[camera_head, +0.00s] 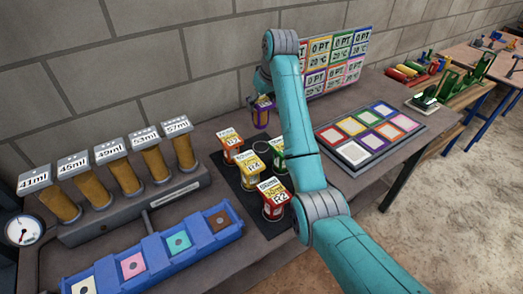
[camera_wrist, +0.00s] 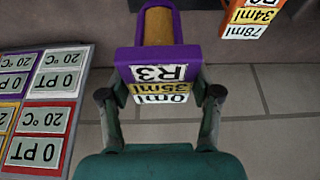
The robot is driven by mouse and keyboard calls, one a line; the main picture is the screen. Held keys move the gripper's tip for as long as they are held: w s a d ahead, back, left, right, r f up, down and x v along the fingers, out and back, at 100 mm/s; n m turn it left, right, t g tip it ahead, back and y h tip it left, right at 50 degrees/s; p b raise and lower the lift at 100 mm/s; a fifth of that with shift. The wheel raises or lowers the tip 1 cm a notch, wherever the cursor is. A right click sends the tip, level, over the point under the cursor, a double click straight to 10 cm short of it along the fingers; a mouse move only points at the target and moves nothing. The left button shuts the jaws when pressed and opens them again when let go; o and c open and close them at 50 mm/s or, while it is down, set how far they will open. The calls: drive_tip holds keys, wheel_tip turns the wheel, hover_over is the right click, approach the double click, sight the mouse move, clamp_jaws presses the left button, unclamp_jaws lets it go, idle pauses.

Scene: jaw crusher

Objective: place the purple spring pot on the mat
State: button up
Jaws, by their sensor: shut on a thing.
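The purple spring pot (camera_head: 262,117) is held in the air at the back, above the table, behind and left of my arm. In the wrist view the purple spring pot (camera_wrist: 160,60) shows its R3, 35ml label and a brown-yellow core. My gripper (camera_wrist: 160,94) has a finger on each side of the pot's labelled top and is shut on it. In the head view my gripper (camera_head: 263,99) is partly hidden by my arm. The dark mat (camera_head: 247,205) lies on the table in front, bearing an orange pot (camera_head: 231,145), a yellow pot (camera_head: 249,170), a green pot (camera_head: 278,149) and a red pot (camera_head: 274,201).
A rack of labelled cylinders (camera_head: 110,165) and a blue tray (camera_head: 155,250) stand left of the mat. A board of coloured squares (camera_head: 362,173) lies right of my arm. A display panel (camera_head: 330,60) stands behind it, near the brick wall.

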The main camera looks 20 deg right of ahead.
sight(268, 109)
wheel_tip(268, 109, down, 9)
drive_tip(key=shift+f, duration=0.2)
idle(0.3)
drive_tip(key=shift+f, duration=0.15)
drive_tip(key=o, duration=1.3)
drive_tip(key=shift+o, duration=0.2)
drive_tip(key=v, duration=1.1)
drive_tip(key=shift+s+r, duration=0.1)
drive_tip(key=shift+r, duration=0.3)
drive_tip(key=shift+s+d+r, duration=0.1)
drive_tip(key=shift+r, duration=0.1)
